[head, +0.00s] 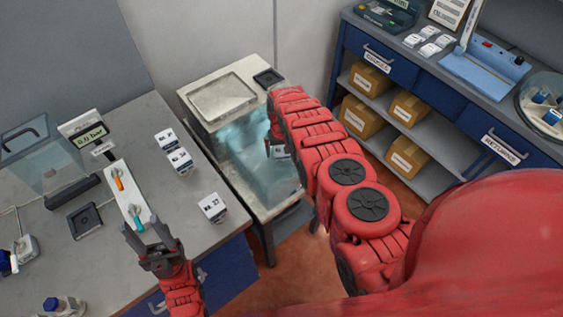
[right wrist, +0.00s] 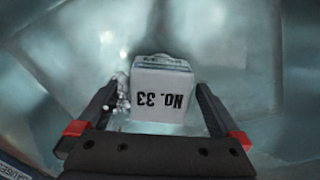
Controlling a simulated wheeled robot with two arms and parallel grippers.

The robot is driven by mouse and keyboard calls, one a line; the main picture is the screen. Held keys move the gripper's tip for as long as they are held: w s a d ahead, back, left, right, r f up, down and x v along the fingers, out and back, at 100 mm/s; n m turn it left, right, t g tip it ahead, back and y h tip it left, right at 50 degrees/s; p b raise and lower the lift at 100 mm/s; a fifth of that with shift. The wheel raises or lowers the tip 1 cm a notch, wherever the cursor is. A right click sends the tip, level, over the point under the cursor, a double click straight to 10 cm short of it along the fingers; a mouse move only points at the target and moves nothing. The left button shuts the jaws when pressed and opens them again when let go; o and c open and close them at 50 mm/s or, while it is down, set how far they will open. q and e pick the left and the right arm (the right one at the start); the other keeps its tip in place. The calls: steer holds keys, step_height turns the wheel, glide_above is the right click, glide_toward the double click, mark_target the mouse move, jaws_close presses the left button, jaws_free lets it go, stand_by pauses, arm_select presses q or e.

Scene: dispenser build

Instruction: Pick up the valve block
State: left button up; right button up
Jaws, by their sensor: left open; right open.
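A white valve block (right wrist: 162,95) marked "NO. 33" shows in the right wrist view, inside a glass water tank (head: 262,160). My right gripper (right wrist: 160,110) is open, with one finger on each side of the block; a gap shows at either side, and I see no grip on it. In the head view my right arm reaches over the tank and mostly hides that gripper. My left gripper (head: 150,232) is open and empty over the near end of a white plate (head: 124,192) with an orange and a teal part.
Other white blocks (head: 212,207), one marked "No. 27", stand on the grey bench (head: 190,215). A clear box (head: 42,150) and a "0.1J bar" sign (head: 90,135) are at left. Blue shelving with cardboard boxes (head: 408,110) stands at right. The tank walls surround my right gripper.

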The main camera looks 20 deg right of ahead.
steer(key=shift+c, duration=0.6)
jaws_close()
steer(key=shift+r, duration=0.1)
